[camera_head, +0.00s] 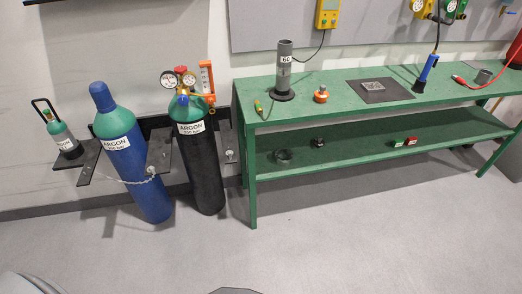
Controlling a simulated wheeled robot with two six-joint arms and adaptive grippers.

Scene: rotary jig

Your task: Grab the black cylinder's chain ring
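The black cylinder (201,172) stands upright on the floor against the wall, left of the green bench. It has a green shoulder, a white ARGON label and a regulator with gauges (179,79) on top. A small silvery piece (229,155), possibly the chain ring, shows on the dark bracket to its right; it is too small to tell for sure. No chain can be made out across the black cylinder's front. A chain (120,180) runs across the blue cylinder (132,165) to a silvery fitting (151,170) on the bracket between the cylinders. Neither gripper is in view.
The green bench (380,97) stands to the right, its leg (252,190) close to the black cylinder. A dark pipe marked 65 (284,68) stands on it. A small green cylinder (63,136) sits at far left. The grey floor (330,240) in front is clear.

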